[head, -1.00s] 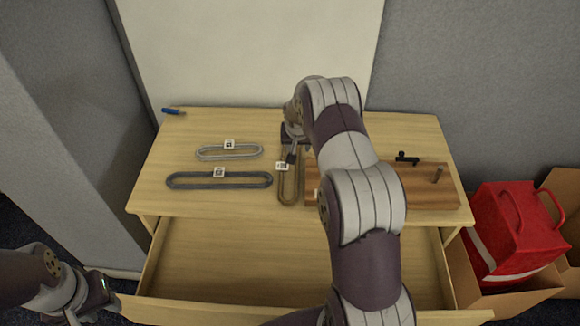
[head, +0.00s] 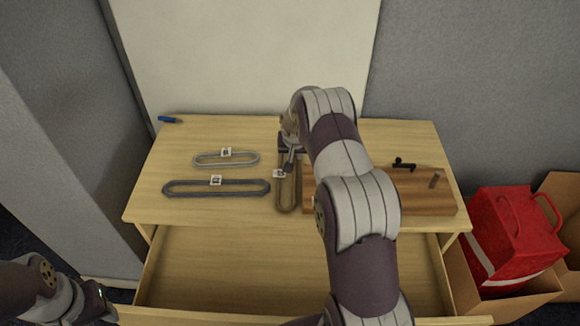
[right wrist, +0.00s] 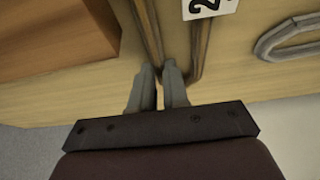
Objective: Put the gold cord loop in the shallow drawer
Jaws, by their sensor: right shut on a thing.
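The gold cord loop (head: 287,197), a brownish-gold narrow oval with a white tag, lies lengthwise front to back on the table top, left of the wooden board. My right gripper (head: 290,163) reaches down at its far end and is shut on it. The right wrist view shows the fingers (right wrist: 159,85) closed at the loop's cord (right wrist: 198,50). The shallow drawer (head: 240,265) is pulled out below the table's front edge and its visible floor is bare. My left gripper (head: 103,303) is at the lower left, away from the loop; its jaws are unclear.
A light grey loop (head: 225,163) and a dark grey loop (head: 215,190), both tagged, lie left of the gold one. The wooden board (head: 425,200) bears a peg and a black fitting. A blue item (head: 170,120) lies far left. A red bag (head: 505,235) sits in a box at right.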

